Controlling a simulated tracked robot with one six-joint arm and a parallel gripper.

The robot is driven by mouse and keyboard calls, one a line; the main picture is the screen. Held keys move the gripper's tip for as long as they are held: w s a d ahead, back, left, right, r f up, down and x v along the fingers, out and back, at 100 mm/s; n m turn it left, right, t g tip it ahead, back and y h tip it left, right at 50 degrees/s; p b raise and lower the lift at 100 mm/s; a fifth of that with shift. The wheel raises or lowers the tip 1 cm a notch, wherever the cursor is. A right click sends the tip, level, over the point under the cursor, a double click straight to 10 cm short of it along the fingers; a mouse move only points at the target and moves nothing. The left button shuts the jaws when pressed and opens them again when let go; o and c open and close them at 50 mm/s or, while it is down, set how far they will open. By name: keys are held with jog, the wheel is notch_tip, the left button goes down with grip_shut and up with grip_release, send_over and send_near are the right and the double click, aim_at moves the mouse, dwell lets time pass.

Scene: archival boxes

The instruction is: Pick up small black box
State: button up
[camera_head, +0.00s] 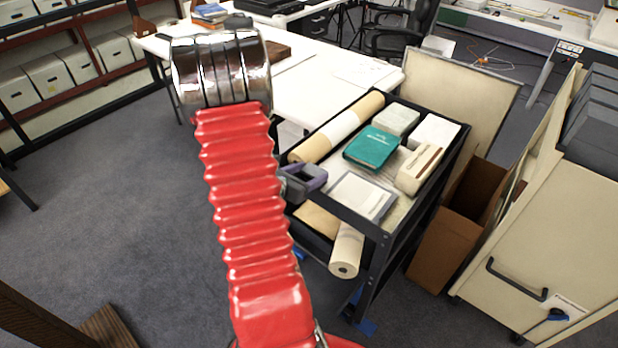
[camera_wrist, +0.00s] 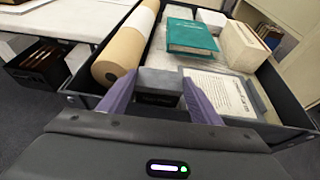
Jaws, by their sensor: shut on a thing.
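My gripper (camera_head: 304,179) is at the left edge of the black cart, in the head view. In the wrist view, its two purple fingers (camera_wrist: 160,98) are shut on a small box (camera_wrist: 160,80). The box shows a grey upper face and a dark lower side between the fingers. I take it to be the small black box, though its color is hard to tell. It is over the cart's near left corner. Whether it still touches the cart is hidden.
The black cart (camera_head: 371,226) holds a brown paper roll (camera_head: 312,147), a teal book (camera_head: 371,147), pale boxes (camera_head: 419,168) and a framed sheet (camera_head: 360,197). A white table (camera_head: 330,62) is behind. A brown open box (camera_head: 447,235) and beige cabinet (camera_head: 545,255) stand right. Floor left is clear.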

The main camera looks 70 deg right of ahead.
notch_tip(320, 180, up, 8)
jog(key=shift+r, duration=0.25)
jog(key=shift+w, duration=0.1)
dwell(0.7)
